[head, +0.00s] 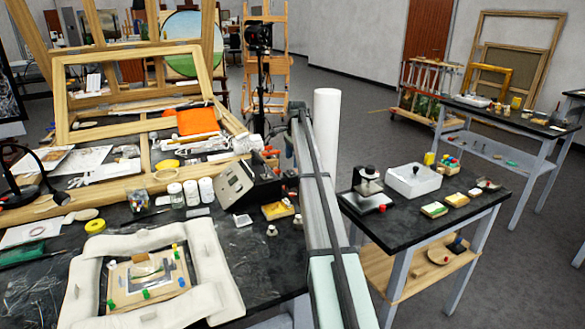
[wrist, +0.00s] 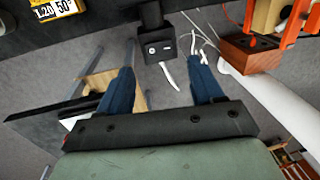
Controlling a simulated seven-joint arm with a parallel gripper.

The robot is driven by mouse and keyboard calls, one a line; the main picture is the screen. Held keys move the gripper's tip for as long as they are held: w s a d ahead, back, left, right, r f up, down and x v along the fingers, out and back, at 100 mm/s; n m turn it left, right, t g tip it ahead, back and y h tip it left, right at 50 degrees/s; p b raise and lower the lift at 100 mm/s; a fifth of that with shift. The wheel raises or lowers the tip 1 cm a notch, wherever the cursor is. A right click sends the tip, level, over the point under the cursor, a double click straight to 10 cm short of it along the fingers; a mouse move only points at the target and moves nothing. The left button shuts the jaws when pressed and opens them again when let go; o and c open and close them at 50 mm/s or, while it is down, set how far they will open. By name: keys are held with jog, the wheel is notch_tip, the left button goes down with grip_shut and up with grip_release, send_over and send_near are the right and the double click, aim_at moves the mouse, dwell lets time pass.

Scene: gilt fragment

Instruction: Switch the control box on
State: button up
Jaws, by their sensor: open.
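A small black box (wrist: 159,50) with two pale marks on its face, probably the control box, is at the top middle of the wrist view. It hangs at the end of a black post below a dark surface. I cannot make out its switch position. My gripper (wrist: 163,70) is open and empty, its two blue fingers spread apart. The box appears between and beyond the fingertips, apart from them. In the head view my arm crosses the middle, and I cannot make out the gripper or this box there.
In the head view, a crowded worktable (head: 130,222) is left of my arm and a side table (head: 400,232) is right.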

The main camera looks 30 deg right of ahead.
aim_at(292, 172)
jog(key=shift+w+f, duration=0.15)
jog(key=shift+f, duration=1.05)
jog(key=shift+w+f, duration=0.15)
jog(key=shift+f, duration=1.05)
